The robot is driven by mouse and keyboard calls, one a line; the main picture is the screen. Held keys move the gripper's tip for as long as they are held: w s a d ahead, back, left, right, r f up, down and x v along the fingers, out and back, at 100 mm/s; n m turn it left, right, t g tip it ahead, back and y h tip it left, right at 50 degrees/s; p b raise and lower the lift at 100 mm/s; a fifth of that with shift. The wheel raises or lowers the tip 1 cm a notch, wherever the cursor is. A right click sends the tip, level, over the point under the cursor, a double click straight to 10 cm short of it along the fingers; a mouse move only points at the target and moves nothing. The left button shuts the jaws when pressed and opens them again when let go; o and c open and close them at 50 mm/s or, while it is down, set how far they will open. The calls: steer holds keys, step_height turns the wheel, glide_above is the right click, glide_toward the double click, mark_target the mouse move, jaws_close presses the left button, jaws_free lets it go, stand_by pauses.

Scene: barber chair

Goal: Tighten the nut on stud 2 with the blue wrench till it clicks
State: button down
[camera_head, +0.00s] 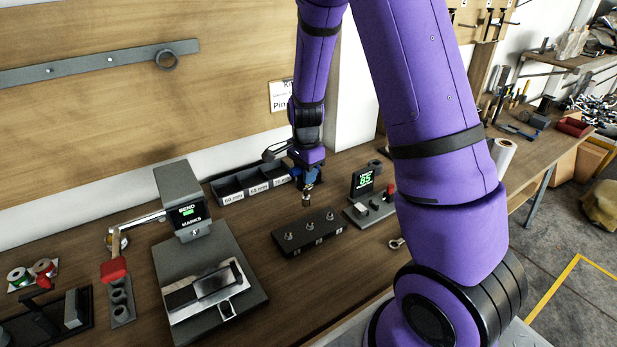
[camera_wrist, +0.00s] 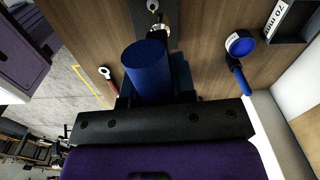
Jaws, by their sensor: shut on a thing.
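My gripper (camera_head: 308,186) points down over the bench and is shut on a blue tool with a cylindrical body, which I take for the blue wrench (camera_wrist: 147,72). In the head view the tool's metal tip hangs low, near the back of a dark block (camera_head: 278,244), and looks apart from it. The block carries three studs (camera_head: 312,228) in a row along its top. Its small front labels are too small to read, so I cannot tell which is stud 2. Metal stud-like parts (camera_wrist: 158,30) show past the tool in the wrist view.
Labelled bins (camera_head: 232,197) stand behind the block. A stand with a green display (camera_head: 364,181) is at its right. A bending machine (camera_head: 182,197) is at left.

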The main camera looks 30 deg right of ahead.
steer(key=shift+s+d+f+m, duration=0.2)
steer(key=shift+s+d+m, duration=0.05)
steer(key=shift+s+m, duration=0.45)
step_height(320, 180, down, 6)
steer(key=shift+f, duration=0.15)
stand_by(0.8)
steer(key=shift+f, duration=0.7)
stand_by(0.7)
steer(key=m, duration=0.4)
stand_by(0.3)
steer(key=shift+m, duration=0.3)
